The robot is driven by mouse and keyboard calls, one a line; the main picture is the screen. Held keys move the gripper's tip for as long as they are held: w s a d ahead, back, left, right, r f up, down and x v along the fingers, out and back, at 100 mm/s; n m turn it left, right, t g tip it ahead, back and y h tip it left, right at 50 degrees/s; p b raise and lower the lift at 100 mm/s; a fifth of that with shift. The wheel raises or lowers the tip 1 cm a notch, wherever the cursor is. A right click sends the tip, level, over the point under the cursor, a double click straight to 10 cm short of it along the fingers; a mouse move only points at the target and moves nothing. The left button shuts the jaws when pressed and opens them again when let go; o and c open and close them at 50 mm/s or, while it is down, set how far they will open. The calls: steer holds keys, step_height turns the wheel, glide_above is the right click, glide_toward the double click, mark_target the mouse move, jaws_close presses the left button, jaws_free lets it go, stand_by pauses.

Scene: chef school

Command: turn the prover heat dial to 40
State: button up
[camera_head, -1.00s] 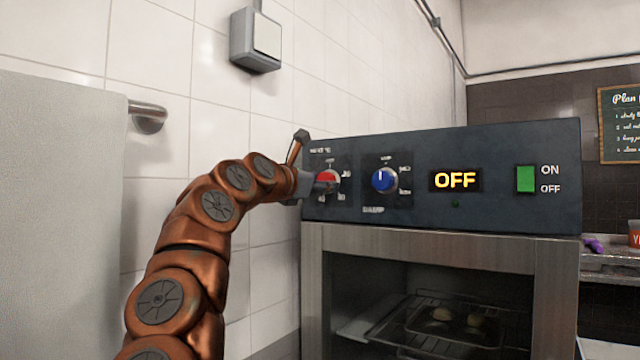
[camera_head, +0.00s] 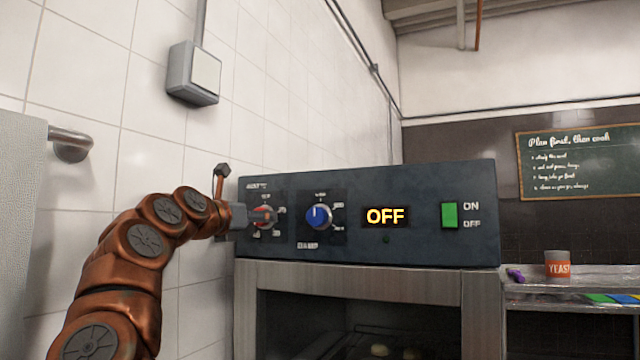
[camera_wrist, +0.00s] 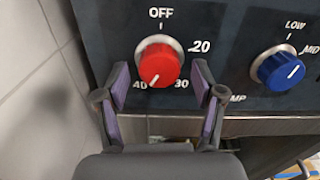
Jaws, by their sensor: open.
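The red heat dial (camera_wrist: 158,65) fills the upper middle of the wrist view, with OFF above, 20 at right, 30 lower right and 40 lower left. Its white mark points down and slightly left, close to the 40. My gripper (camera_wrist: 160,76) is open, with one finger on each side of the dial and gaps between them. In the head view my gripper (camera_head: 250,215) is at the red dial (camera_head: 264,217) and partly hides it. The prover (camera_head: 370,215) has a dark control panel, and its display (camera_head: 386,216) reads OFF.
A blue dial (camera_head: 319,216) is just right of the red one; it also shows in the wrist view (camera_wrist: 278,68). A green switch (camera_head: 449,215) is farther right. A tiled wall (camera_head: 90,110) is close on the left. A steel counter with a yeast tub (camera_head: 557,264) stands at right.

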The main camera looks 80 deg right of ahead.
steer(key=n, duration=0.5)
steer(key=shift+s, duration=0.1)
